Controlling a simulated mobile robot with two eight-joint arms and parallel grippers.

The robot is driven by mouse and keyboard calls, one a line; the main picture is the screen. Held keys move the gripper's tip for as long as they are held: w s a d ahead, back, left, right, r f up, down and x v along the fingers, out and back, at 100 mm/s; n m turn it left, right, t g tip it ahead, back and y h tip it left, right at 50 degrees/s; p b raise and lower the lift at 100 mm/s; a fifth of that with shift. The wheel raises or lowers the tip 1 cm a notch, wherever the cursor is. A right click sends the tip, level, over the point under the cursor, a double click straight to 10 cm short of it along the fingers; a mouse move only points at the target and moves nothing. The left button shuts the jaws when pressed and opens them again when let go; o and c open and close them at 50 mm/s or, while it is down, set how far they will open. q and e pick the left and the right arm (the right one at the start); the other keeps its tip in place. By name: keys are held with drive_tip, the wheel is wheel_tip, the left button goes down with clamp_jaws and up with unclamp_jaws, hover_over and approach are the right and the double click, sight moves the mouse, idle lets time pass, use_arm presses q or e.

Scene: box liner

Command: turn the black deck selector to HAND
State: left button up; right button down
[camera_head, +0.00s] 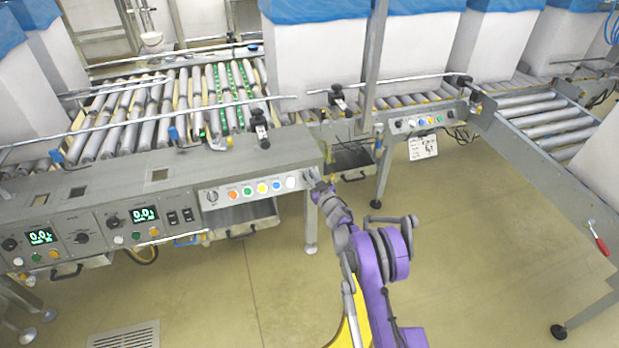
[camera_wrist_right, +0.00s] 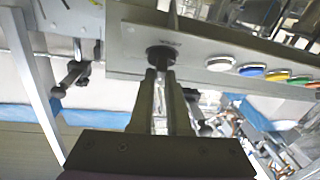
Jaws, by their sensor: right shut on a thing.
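The black deck selector (camera_wrist_right: 160,56) is a round dark knob on the grey control panel, beside the white button. In the wrist view it sits at the fingertips of my right gripper (camera_wrist_right: 160,76), which is shut on it. In the head view my right gripper (camera_head: 317,188) reaches the right end of the button panel (camera_head: 250,190) and hides most of the selector there. The selector's markings are too small to read. My left gripper is out of view.
A row of white, blue, yellow, green and orange buttons (camera_head: 262,187) lies left of the selector. Roller conveyors (camera_head: 150,105) with large white boxes (camera_head: 315,65) stand behind. A metal leg (camera_head: 310,225) stands below the panel.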

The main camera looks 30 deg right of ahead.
drive_tip(key=n+y, duration=0.1)
drive_tip(key=n+y+b, duration=0.2)
drive_tip(key=n, duration=0.1)
drive_tip(key=shift+d+f+g, duration=0.1)
drive_tip(key=shift+f+g, duration=0.2)
drive_tip(key=shift+r+n+g+y+b, duration=0.1)
drive_tip(key=shift+n+g+y+b, duration=0.25)
drive_tip(key=shift+n+y, duration=0.65)
drive_tip(key=shift+n+g+y, duration=0.55)
drive_tip(key=shift+n+y, duration=0.35)
drive_tip(key=shift+n, duration=0.7)
drive_tip(key=shift+n+y+b, duration=0.3)
drive_tip(key=c, duration=0.9)
unclamp_jaws()
drive_tip(key=shift+r, duration=0.1)
